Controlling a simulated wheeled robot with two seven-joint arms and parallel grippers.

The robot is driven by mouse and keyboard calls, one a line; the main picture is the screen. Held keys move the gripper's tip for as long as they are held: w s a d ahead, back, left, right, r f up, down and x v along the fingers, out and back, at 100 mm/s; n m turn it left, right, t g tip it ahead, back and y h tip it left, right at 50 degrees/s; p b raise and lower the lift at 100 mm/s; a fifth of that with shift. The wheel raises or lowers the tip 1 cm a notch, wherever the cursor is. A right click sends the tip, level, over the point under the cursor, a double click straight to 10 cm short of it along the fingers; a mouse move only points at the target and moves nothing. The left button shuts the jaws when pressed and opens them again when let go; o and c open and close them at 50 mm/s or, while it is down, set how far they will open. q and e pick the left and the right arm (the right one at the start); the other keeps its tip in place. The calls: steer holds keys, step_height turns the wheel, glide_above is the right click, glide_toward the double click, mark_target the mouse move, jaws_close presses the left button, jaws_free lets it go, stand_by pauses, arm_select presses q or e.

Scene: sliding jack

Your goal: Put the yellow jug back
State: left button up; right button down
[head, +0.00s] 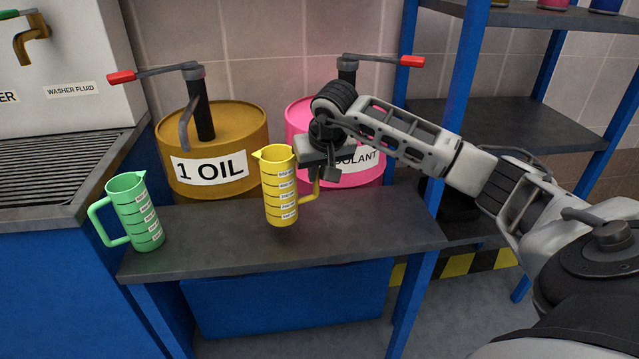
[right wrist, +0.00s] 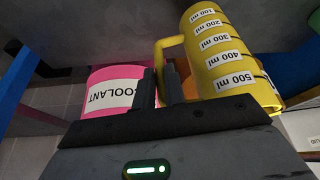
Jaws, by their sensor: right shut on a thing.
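The yellow jug (head: 280,190) is upright over the middle of the dark grey bench (head: 375,222), in front of the gap between the two drums. A shadow under it suggests a small gap above the bench top, but I cannot be sure. My right gripper (head: 318,172) is shut on the jug's handle, on the right side of the jug. In the right wrist view the yellow jug (right wrist: 228,60) appears upside down, with its handle between the fingers (right wrist: 160,88). My left gripper is not in view.
A green jug (head: 136,212) stands at the bench's left end. Behind are a yellow oil drum (head: 235,135) and a pink coolant drum (head: 298,115), each with a red-handled pump. A sink unit (head: 60,160) is left. Blue-framed shelves (head: 480,125) stand right. The bench's right part is clear.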

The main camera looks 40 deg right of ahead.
steer(key=f, duration=0.3)
steer(key=shift+d+f, duration=0.2)
steer(key=shift+f, duration=0.15)
steer(key=c, duration=1.5)
jaws_free()
steer(key=shift+o, duration=0.2)
